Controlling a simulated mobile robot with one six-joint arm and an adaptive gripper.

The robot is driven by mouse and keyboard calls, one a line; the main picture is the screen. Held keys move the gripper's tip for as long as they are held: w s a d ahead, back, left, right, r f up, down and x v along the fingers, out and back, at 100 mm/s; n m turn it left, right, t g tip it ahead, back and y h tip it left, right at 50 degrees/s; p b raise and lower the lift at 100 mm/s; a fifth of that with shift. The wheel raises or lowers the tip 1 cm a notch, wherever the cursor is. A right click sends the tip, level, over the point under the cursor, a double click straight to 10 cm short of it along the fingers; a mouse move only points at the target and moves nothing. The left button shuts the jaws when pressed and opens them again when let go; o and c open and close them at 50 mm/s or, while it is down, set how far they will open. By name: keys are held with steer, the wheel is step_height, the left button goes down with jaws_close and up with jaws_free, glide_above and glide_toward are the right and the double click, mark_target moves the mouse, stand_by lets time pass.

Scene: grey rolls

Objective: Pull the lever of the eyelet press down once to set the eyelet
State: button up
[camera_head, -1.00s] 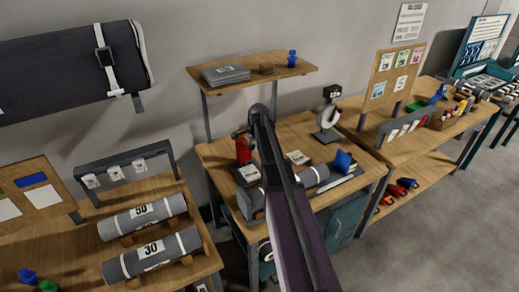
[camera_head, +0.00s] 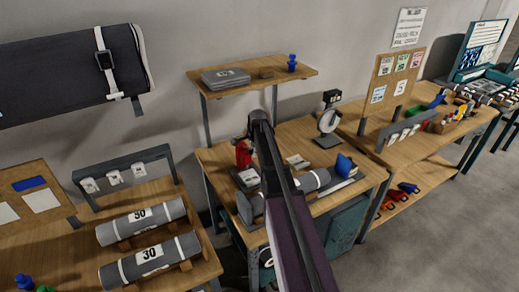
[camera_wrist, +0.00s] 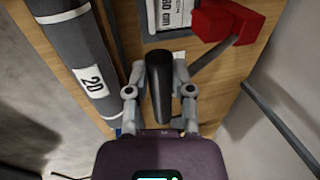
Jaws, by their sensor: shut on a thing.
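The red eyelet press (camera_head: 243,154) stands on the middle workbench, left of my arm in the head view and partly behind it. In the wrist view its red body (camera_wrist: 228,22) is at the upper right, with a thin grey lever rod (camera_wrist: 213,53) running down-left from it. The lever's black grip (camera_wrist: 159,88) lies between the two fingers of my gripper (camera_wrist: 159,82), which is shut on it. The join of rod and grip is hidden by the right finger. In the head view, my arm hides the gripper and the lever. The eyelet cannot be made out.
A grey roll labelled 20 (camera_wrist: 84,62) lies left of my gripper; it shows in the head view (camera_head: 312,181) beside my arm. A shelf (camera_head: 240,76) stands above the bench. A dial scale (camera_head: 328,122) and a blue object (camera_head: 345,165) stand to the right.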

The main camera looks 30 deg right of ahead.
steer(key=shift+f, duration=0.15)
steer(key=shift+s+f+b, duration=0.4)
steer(key=shift+f+b, duration=0.25)
steer(key=shift+b, duration=0.1)
steer(key=shift+f, duration=0.1)
steer(key=shift+s+f+b, duration=0.3)
steer(key=shift+f+b, duration=0.4)
steer(key=shift+b, duration=0.1)
steer(key=shift+f, duration=0.1)
steer(key=shift+s+f+b, duration=0.25)
steer(key=shift+f+b, duration=0.45)
steer(key=shift+b, duration=0.1)
steer(key=shift+f, duration=0.1)
stand_by(0.4)
